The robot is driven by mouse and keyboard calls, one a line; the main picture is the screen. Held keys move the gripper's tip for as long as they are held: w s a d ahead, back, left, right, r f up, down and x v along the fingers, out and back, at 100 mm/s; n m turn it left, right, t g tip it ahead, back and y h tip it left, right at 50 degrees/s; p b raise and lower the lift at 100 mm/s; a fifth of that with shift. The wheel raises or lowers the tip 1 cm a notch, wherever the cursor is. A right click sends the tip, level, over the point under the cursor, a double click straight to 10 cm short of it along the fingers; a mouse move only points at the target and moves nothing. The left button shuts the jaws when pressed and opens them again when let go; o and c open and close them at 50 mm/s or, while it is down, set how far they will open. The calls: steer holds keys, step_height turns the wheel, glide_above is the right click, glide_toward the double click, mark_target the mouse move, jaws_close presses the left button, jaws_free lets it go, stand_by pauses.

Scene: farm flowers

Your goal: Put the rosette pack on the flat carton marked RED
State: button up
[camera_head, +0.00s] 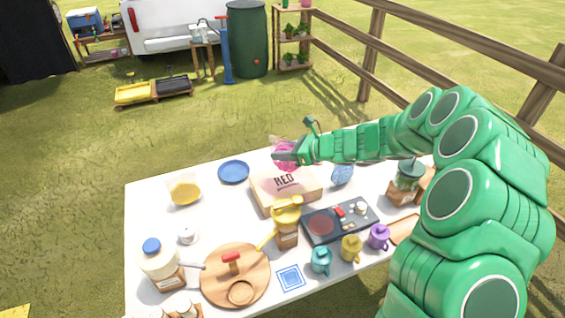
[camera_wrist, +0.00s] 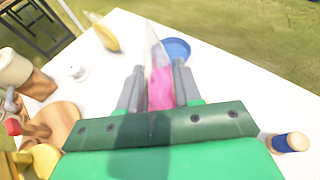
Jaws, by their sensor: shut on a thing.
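The rosette pack (camera_head: 287,160) is a clear bag with a bright pink rosette. It also shows in the wrist view (camera_wrist: 160,88), upright between the two fingers. My gripper (camera_head: 284,153) is shut on it, and it also shows in the wrist view (camera_wrist: 160,75). The flat carton marked RED (camera_head: 276,198) is a tan box on the white table, below and just in front of the pack in the head view. I cannot tell whether the pack touches the carton. The carton is not clearly seen in the wrist view.
A yellow pitcher-like thing (camera_head: 287,214) and a black hotplate (camera_head: 345,220) stand close in front. A blue patterned item (camera_head: 342,174) is at right. The white table (camera_head: 215,218) has free room at left-centre.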

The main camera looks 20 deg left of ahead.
steer(key=shift+f, duration=1.95)
steer(key=shift+f, duration=0.1)
steer(key=o, duration=1)
steer(key=v, duration=1.2)
steer(key=shift+d, duration=0.1)
